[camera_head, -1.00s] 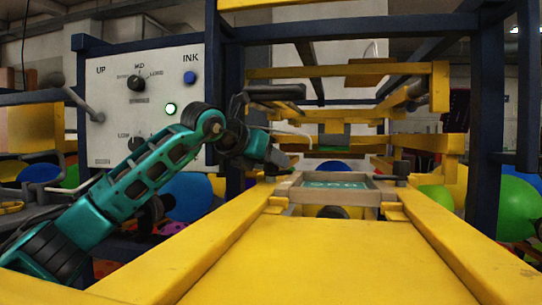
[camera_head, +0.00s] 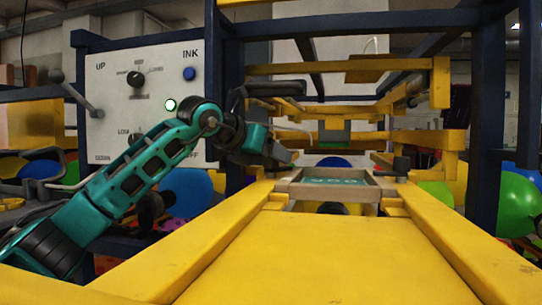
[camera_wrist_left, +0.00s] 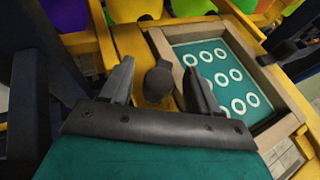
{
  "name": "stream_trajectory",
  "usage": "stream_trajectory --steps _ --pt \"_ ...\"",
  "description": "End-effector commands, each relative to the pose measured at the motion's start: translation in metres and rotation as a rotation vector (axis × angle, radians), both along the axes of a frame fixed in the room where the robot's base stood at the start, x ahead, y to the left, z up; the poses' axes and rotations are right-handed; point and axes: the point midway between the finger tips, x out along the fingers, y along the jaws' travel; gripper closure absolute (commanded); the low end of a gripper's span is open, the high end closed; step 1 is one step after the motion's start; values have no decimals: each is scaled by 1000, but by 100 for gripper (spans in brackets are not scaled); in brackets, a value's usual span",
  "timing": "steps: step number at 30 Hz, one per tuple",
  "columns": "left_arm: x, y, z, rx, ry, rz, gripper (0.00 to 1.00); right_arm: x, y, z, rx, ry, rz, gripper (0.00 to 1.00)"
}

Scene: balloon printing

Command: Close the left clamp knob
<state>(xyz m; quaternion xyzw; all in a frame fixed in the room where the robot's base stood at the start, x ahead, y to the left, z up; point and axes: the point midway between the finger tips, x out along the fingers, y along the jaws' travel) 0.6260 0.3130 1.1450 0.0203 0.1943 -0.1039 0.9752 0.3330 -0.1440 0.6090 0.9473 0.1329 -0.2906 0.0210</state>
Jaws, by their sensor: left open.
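The left clamp knob (camera_wrist_left: 158,82) is dark and round-headed and shows in the left wrist view beside the framed screen. My left gripper (camera_wrist_left: 160,85) is open, with one finger on each side of the knob; I cannot tell whether either finger touches it. In the head view my left gripper (camera_head: 282,158) is at the left end of the screen frame and hides the knob. The wooden-framed screen (camera_head: 288,186) has a teal sheet with white rings (camera_wrist_left: 222,75). The right clamp knob (camera_head: 402,165) stands at the frame's right. My right gripper is not in view.
Yellow rails (camera_head: 440,240) and a flat yellow board (camera_head: 300,260) lie in front of the frame. A white control panel (camera_head: 115,135) with knobs and a lit green lamp (camera_head: 170,104) stands behind my left arm. Blue posts (camera_head: 487,130) and balloons (camera_head: 518,205) flank the press.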

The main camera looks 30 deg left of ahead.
Motion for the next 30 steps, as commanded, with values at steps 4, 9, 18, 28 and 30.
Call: stream_trajectory --steps 4,9,18,28,30 --pt "-23 7 11 2 -4 2 39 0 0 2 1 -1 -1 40" --pt "-59 14 26 3 -4 3 39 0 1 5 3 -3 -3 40" --pt "-103 23 44 1 -1 2 39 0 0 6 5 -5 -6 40" --pt "-111 24 47 0 0 1 39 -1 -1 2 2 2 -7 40" --pt "-111 24 47 0 0 1 39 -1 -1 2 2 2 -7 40"
